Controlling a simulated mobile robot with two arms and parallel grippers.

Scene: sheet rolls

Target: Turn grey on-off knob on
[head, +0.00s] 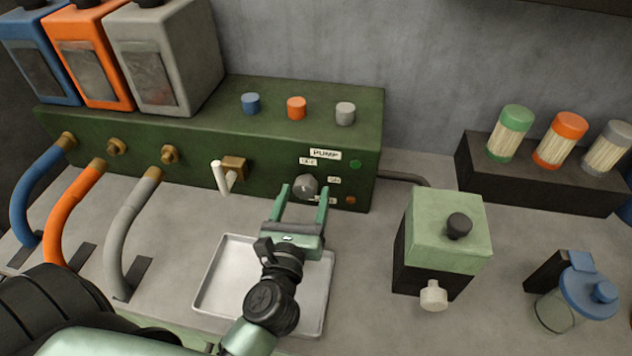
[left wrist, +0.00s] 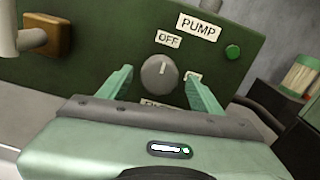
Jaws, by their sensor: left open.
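The grey knob (head: 306,186) is on the front face of the green pump box (head: 215,150), under a "PUMP" label. In the left wrist view the grey knob (left wrist: 159,74) is round, with a pale pointer line pointing roughly up. The "OFF" label (left wrist: 168,41) is just above it; a label to its right and one below are partly hidden by my gripper. My left gripper (head: 304,191) is open, its green fingers on either side of the knob. In the left wrist view the fingertips (left wrist: 158,74) stand apart from it, with gaps. My right gripper is not in view.
A white lever (head: 222,178) sticks out left of the knob. A metal tray (head: 213,285) lies below my left arm. A green-topped box (head: 445,230) stands to the right. Blue, orange and grey hoses (head: 128,215) are at the left. A green button (head: 355,164) is near the knob.

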